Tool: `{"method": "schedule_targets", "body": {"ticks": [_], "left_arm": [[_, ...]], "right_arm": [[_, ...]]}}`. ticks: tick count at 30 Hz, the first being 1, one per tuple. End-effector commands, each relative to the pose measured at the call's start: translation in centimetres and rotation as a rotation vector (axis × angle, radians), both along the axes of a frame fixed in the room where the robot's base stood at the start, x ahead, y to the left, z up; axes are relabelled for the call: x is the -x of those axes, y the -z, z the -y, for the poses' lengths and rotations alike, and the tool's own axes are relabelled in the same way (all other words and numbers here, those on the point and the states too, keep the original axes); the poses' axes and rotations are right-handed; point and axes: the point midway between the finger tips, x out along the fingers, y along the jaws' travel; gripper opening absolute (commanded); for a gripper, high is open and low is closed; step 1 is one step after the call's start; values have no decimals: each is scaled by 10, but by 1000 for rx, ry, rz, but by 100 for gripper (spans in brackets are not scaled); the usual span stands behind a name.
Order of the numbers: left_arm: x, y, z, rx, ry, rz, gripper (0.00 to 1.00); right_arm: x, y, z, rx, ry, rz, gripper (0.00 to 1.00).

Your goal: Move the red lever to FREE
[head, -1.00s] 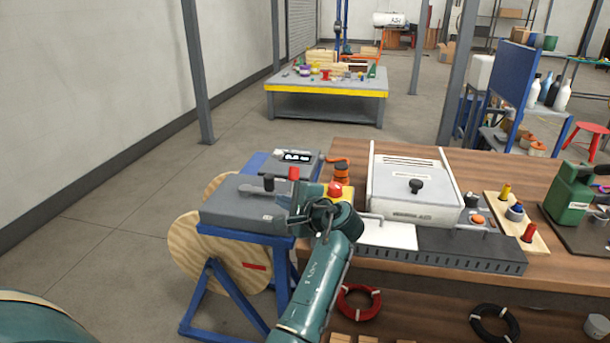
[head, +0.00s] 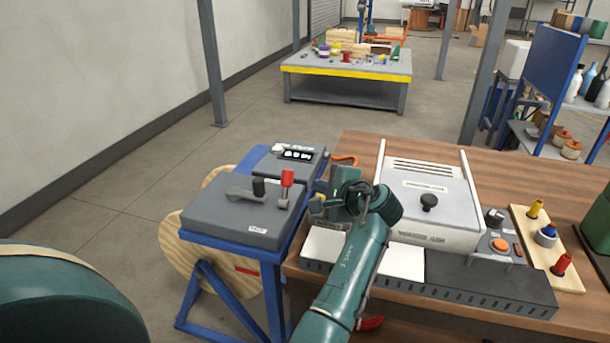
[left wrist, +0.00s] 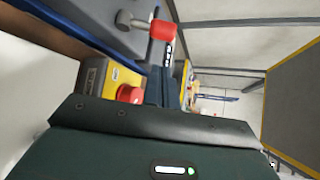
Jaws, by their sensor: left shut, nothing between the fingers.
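The red lever (head: 287,178) has a red grip and stands up from the right side of a grey box (head: 225,215) on a blue stand. Its red grip (left wrist: 162,30) also shows near the top of the left wrist view, on a metal arm. My left gripper (head: 317,207) is shut and empty, just right of the lever and apart from it. A white label (head: 258,230) is on the box's front edge, too small to read. My right gripper is not in view.
A black-knobbed lever (head: 258,188) stands left of the red one. A small box with a display (head: 297,155) is behind. A yellow box with a red button (left wrist: 128,92) shows in the left wrist view. A white-topped unit (head: 425,190) stands on the wooden bench to the right.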

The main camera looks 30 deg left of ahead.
Motion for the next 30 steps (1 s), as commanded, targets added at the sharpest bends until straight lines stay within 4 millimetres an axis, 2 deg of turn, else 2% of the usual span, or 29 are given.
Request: {"method": "schedule_targets", "body": {"ticks": [6, 10, 21, 30], "left_arm": [[0, 0, -1, 0, 0, 0, 0], [-4, 3, -8, -2, 0, 0, 0], [-33, 26, -61, -2, -1, -2, 0], [-45, 35, -82, 0, 0, -1, 0]], "right_arm": [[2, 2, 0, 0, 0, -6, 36], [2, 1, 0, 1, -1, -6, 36], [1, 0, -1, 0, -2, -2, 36], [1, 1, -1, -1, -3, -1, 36]]}}
